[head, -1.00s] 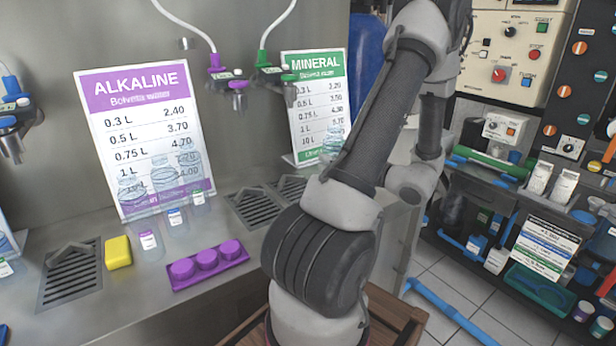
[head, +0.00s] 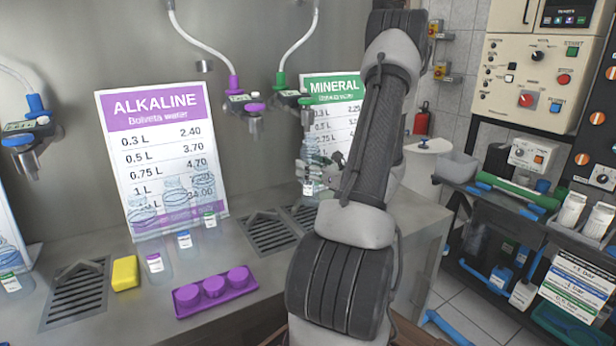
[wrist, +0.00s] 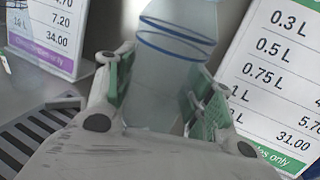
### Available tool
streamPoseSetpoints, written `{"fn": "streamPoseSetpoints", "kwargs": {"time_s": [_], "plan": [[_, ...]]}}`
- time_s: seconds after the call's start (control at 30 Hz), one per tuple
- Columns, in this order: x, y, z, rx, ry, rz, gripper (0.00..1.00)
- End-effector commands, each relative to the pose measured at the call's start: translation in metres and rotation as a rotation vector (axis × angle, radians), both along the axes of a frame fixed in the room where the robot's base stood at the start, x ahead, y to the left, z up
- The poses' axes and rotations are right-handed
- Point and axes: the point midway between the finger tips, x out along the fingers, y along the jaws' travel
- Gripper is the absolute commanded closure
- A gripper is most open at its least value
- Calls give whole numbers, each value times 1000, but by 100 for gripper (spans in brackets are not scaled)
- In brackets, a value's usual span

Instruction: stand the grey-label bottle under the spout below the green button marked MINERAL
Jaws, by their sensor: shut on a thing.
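My gripper (wrist: 165,85) is shut on a clear bottle (wrist: 165,65) with blue rings; the jaws press its two sides. In the head view the bottle (head: 312,160) is upright, in front of the left edge of the MINERAL sign. Its small label (head: 307,188) is too small to tell its colour surely. The spout (head: 306,117) under the green button (head: 306,101) is just above the bottle's top in the picture; I cannot tell their depth apart. My gripper (head: 332,175) is partly hidden by my arm. A drain grate (head: 303,217) lies below.
Purple-label (head: 155,264), blue-label (head: 184,241) and green-label (head: 210,220) bottles stand before the ALKALINE sign (head: 160,135). A yellow sponge (head: 125,273) and a purple tray of caps (head: 187,304) lie nearer. The MINERAL sign (head: 345,120) stands close behind the held bottle.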

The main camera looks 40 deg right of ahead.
Motion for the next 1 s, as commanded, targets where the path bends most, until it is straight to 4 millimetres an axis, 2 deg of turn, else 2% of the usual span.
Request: {"fn": "streamPoseSetpoints", "kwargs": {"time_s": [0.13, 0.33, 0.7, 0.73, 0.83, 1.0], "plan": [[13, 2, 0, -1, -1, 3, 63], [11, 1, -34, 4, 1, 0, 63], [11, 1, -38, 1, 0, 0, 63], [11, 1, -38, 1, 0, 0, 43], [11, 1, -38, 0, 0, 0, 25], [11, 1, -38, 0, 0, 0, 25]]}}
